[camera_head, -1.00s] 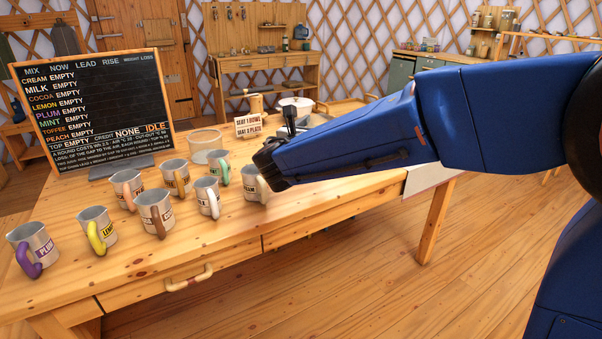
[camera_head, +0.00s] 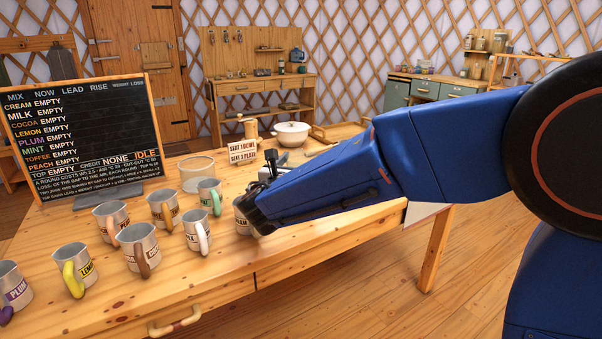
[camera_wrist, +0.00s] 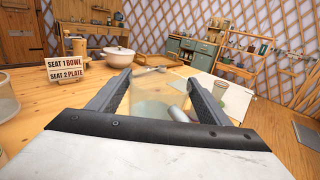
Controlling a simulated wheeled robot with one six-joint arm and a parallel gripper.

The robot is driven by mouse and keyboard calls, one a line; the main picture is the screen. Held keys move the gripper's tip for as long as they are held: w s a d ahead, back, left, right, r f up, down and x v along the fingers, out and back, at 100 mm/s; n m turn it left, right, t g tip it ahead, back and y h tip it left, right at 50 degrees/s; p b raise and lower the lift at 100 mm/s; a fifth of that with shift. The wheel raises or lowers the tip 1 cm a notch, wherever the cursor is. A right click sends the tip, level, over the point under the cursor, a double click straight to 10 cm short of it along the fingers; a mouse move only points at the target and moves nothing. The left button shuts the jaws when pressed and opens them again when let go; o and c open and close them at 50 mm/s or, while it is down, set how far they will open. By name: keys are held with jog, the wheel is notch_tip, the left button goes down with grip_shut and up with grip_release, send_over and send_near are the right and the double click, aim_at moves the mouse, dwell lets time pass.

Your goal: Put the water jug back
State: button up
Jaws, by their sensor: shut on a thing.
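My gripper (camera_wrist: 160,92) shows in the wrist view with its two dark fingers apart, on either side of a pale see-through vessel (camera_wrist: 152,112). It looks like a clear jug, with a grey rounded part (camera_wrist: 180,113) at its right; its full outline is hard to make out. In the head view my blue arm reaches over the table's right part, and its black wrist (camera_head: 252,212) hides the fingers and most of the held thing.
Several labelled metal mugs (camera_head: 137,246) stand across the table (camera_head: 225,278), one partly behind my wrist. A clear round container (camera_head: 196,174), a seat sign (camera_head: 242,152), a white lidded pot (camera_head: 292,134) and a chalkboard (camera_head: 85,130) stand behind. Open floor (camera_head: 370,285) lies right.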

jog(key=shift+f, duration=1.75)
jog(key=o, duration=1.3)
jog(key=shift+f, duration=0.1)
jog(key=v, duration=1.2)
jog(key=shift+s, duration=0.1)
